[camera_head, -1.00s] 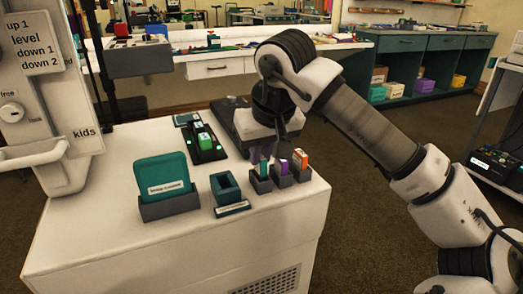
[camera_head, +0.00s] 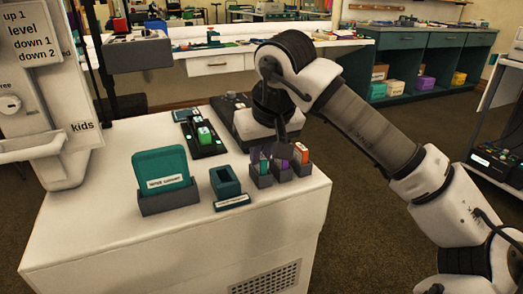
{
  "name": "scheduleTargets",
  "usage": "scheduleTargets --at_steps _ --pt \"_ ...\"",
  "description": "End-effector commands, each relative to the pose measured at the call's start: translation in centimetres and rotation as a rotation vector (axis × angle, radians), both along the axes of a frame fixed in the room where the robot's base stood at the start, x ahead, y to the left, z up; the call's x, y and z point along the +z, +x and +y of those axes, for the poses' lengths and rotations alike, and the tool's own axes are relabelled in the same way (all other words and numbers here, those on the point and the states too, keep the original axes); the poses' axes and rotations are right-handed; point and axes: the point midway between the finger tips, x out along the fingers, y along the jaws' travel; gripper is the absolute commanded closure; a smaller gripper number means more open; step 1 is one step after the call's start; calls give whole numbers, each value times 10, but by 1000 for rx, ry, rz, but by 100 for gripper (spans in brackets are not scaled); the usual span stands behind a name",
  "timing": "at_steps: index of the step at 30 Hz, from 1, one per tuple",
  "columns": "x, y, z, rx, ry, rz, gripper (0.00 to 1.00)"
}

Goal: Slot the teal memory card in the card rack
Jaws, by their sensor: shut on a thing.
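The teal memory card (camera_head: 264,167) stands upright in the leftmost of three small grey holders on the white counter. My gripper (camera_head: 266,155) reaches down from above and is shut on it, with the card's lower part still in the holder. The fingers hide much of the card. An open dark teal box-like holder (camera_head: 226,183) with a small label stands to the left and looks empty; I cannot tell for certain that it is the card rack.
A purple card (camera_head: 284,164) and an orange card (camera_head: 302,154) stand in the holders just right. A large teal case (camera_head: 161,172) in a grey stand is at left. A black device (camera_head: 204,137) with green lights lies behind. The counter's front is clear.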

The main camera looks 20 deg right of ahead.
Motion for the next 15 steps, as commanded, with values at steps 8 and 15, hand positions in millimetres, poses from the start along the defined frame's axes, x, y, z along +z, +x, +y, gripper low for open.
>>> scheduleTargets --at_steps 8,15 --pt "0 0 0 0 0 0 86" --pt "0 0 0 0 0 0 62"
